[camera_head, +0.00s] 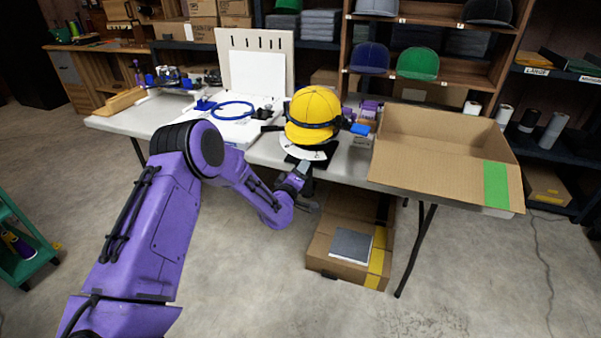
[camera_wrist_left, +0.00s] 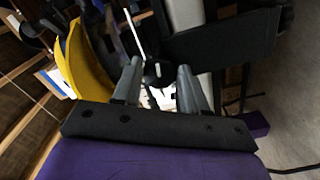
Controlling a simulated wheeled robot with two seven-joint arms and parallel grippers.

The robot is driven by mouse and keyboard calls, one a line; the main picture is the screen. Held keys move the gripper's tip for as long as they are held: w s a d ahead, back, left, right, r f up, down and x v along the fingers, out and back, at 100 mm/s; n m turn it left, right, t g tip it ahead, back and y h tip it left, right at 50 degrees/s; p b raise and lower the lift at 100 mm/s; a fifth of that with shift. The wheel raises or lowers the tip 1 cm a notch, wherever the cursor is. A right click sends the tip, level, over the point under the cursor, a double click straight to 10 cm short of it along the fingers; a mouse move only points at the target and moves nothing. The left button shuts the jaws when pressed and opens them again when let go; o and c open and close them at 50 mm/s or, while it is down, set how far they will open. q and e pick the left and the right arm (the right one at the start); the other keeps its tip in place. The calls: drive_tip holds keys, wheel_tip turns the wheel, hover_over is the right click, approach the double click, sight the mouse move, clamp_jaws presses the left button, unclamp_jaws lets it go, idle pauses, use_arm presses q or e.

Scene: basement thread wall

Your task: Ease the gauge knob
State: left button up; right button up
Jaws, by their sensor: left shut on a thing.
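A yellow cap (camera_head: 314,112) sits on a dark gauge stand with a white dial plate (camera_head: 303,151) at the table's front edge. My left gripper (camera_head: 303,171) is in front of the stand, just below the dial plate. In the left wrist view, a small dark round knob (camera_wrist_left: 158,73) lies between the two grey fingers of my left gripper (camera_wrist_left: 158,85), which is shut on it. The cap (camera_wrist_left: 76,60) shows at the left there. In the head view the knob is hidden by my gripper. My right gripper is not in view.
An open cardboard box (camera_head: 415,165) stands on the table to the right of the cap. A blue hose coil (camera_head: 233,109) lies to the left. Under the table, a carton (camera_head: 325,262) holds a grey flat item. Shelves with caps (camera_head: 417,63) stand behind.

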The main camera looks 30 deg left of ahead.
use_arm(q)
drive_tip(key=shift+n, duration=0.5)
drive_tip(key=o, duration=1.1)
drive_tip(key=shift+c, duration=0.2)
drive_tip(key=v, duration=1)
drive_tip(key=shift+s, duration=0.25)
